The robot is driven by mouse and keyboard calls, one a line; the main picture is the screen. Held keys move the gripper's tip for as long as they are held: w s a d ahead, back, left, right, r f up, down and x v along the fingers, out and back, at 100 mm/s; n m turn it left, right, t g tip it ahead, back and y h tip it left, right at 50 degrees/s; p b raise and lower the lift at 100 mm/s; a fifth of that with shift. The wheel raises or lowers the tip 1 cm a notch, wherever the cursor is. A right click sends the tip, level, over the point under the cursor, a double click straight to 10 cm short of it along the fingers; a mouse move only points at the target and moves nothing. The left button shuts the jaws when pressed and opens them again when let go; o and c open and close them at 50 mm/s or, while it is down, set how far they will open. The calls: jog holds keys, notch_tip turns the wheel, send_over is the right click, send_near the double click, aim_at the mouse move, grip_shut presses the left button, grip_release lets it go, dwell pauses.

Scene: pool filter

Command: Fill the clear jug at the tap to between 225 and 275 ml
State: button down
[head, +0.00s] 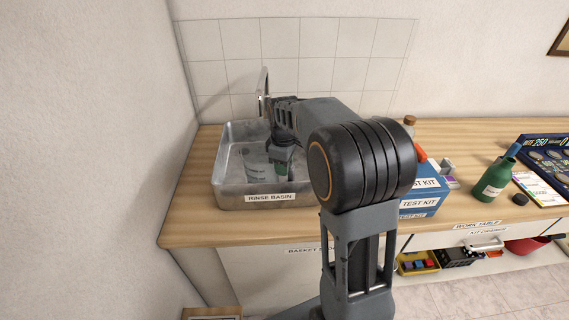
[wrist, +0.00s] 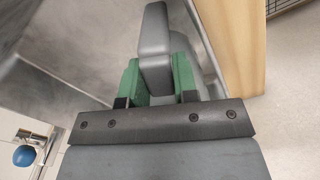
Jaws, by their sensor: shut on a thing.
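The clear jug (head: 256,167) shows faintly inside the rinse basin, with dark marks on its side. My gripper (head: 283,168) reaches down into the basin at the jug's right side. In the wrist view, my gripper's green pads (wrist: 157,78) are shut on a grey upright piece (wrist: 155,45), which appears to be the jug's handle. The metal tap (head: 264,86) stands behind the basin, partly hidden by my arm. A tap part with a blue knob (wrist: 26,155) shows at the wrist view's lower left. I cannot read the water level.
The metal rinse basin (head: 232,196) has walls close around the jug. My arm hides part of the counter. Blue test kit boxes (head: 419,200), a green bottle (head: 493,178) and a dark board (head: 545,150) are on the right.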

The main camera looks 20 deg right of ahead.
jog(key=w+d+p, duration=0.2)
jog(key=w+p, duration=0.1)
jog(key=w, duration=0.2)
jog(key=shift+w+f+p, duration=0.15)
jog(key=shift+w+p, duration=0.2)
jog(key=shift+p, duration=0.05)
jog(key=shift+f, duration=0.4)
dwell(0.6)
jog(key=shift+c, duration=0.8)
grip_release()
jog(key=shift+r, duration=0.2)
notch_tip(320, 180, up, 7)
jog(key=p, duration=0.5)
dwell(1.1)
dwell(0.5)
